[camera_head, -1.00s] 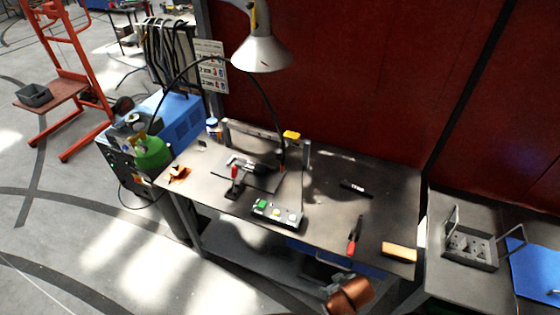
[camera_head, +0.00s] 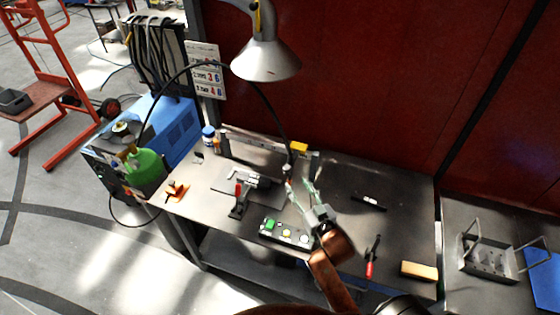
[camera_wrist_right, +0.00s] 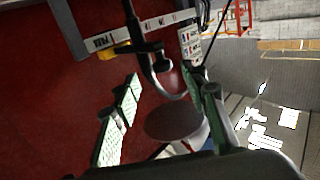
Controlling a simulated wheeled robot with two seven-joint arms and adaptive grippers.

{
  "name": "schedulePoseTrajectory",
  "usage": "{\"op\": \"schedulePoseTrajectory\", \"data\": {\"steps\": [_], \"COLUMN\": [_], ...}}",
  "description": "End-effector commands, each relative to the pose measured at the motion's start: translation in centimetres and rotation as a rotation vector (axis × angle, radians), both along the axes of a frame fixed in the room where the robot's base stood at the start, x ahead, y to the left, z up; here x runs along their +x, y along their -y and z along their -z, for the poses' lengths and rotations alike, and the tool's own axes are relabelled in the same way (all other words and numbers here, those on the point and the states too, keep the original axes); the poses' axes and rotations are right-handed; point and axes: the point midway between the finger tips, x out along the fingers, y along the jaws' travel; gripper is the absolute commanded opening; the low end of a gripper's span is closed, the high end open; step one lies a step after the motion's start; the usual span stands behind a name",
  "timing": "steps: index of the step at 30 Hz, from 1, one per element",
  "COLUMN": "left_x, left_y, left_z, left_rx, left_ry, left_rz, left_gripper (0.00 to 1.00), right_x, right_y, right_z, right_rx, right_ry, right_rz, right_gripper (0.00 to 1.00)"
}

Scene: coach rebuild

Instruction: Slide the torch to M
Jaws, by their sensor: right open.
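The torch (camera_head: 289,168) hangs at the end of a black hose by the rail (camera_head: 250,138) at the back of the workbench. The rail (camera_wrist_right: 125,38) carries a label strip reading PARK at one end; the other marks, M included, are too small to read surely. A yellow piece (camera_head: 298,147) sits at the rail's right end. My right gripper (camera_head: 301,178) is open just in front of the torch; its green-padded fingers also show in the wrist view (camera_wrist_right: 168,82). My left gripper is not in view.
The workbench (camera_head: 400,205) holds a button box (camera_head: 284,232), a red-handled clamp (camera_head: 239,198), a red-handled tool (camera_head: 370,262) and a tan block (camera_head: 419,271). A lamp (camera_head: 265,58) hangs above. A green cylinder (camera_head: 146,167) stands left.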

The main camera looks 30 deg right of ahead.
Motion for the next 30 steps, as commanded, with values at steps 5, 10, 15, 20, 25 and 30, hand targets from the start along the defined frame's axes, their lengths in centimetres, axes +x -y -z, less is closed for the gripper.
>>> {"op": "schedulePoseTrajectory", "data": {"steps": [5,10,15,20,25,30], "left_x": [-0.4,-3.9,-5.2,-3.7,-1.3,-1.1], "left_y": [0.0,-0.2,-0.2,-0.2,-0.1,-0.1], "left_z": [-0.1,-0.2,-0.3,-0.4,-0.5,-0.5], "left_rx": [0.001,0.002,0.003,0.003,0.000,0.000], "left_ry": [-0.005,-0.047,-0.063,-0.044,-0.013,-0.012], "left_rz": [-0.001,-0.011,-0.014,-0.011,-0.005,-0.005], "left_gripper": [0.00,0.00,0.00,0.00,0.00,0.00], "right_x": [1.6,4.4,6.7,7.8,8.0,8.0], "right_y": [0.0,0.1,0.3,0.5,0.6,0.5], "right_z": [-0.9,-0.9,-0.8,-0.7,-0.7,-0.7], "right_rx": [-0.002,-0.001,-0.001,0.000,0.000,0.000], "right_ry": [0.033,0.031,0.030,0.029,0.028,0.028], "right_rz": [-0.006,-0.009,-0.008,-0.006,-0.006,-0.006], "right_gripper": [0.40,0.40,0.40,0.40,0.40,0.37]}}
